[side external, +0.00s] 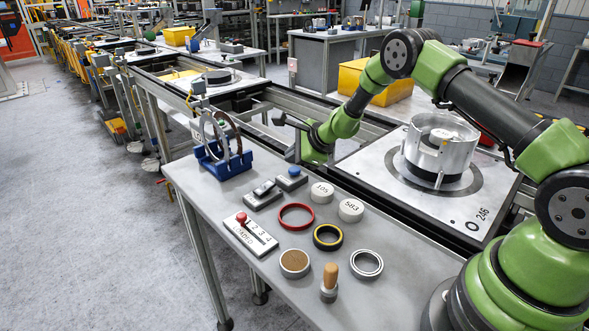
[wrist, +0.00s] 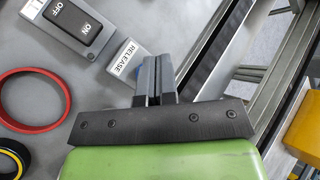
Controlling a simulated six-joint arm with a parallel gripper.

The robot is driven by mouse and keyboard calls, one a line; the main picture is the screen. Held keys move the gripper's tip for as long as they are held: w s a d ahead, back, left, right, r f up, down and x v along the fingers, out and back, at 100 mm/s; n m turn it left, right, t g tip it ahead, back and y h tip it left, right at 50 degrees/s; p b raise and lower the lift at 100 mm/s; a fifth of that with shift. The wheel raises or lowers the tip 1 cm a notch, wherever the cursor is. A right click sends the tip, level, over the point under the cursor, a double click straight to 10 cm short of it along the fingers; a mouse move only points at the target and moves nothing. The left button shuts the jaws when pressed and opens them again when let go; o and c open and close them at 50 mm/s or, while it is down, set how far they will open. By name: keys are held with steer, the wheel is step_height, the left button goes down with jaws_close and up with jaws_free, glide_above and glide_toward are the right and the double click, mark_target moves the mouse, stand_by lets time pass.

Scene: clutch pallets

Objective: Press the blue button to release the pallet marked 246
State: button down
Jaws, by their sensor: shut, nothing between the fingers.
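The blue button (side external: 293,171) sits on a small grey box at the back edge of the bench. In the wrist view the box has a RELEASE label (wrist: 126,58), and a sliver of blue shows beside my fingers, which hide the rest of the button. My gripper (side external: 291,158) is shut and empty, with its fingertips close above the button; I cannot tell if they touch. The shut fingers also show in the wrist view (wrist: 154,68). The pallet marked 246 (side external: 365,168) lies flat on the conveyor, carrying a silver clutch housing (side external: 437,150).
An OFF/ON switch box (side external: 263,194) stands left of the button. A blue rack (side external: 222,165) with rings is behind it. Round weights, a red ring (side external: 296,216), a yellow-black ring (side external: 328,237) and a wooden-handled stamp (side external: 329,280) lie on the bench. A yellow bin (side external: 385,90) stands beyond.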

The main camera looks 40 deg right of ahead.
steer(key=shift+f, duration=0.1)
stand_by(0.3)
steer(key=shift+f, duration=0.35)
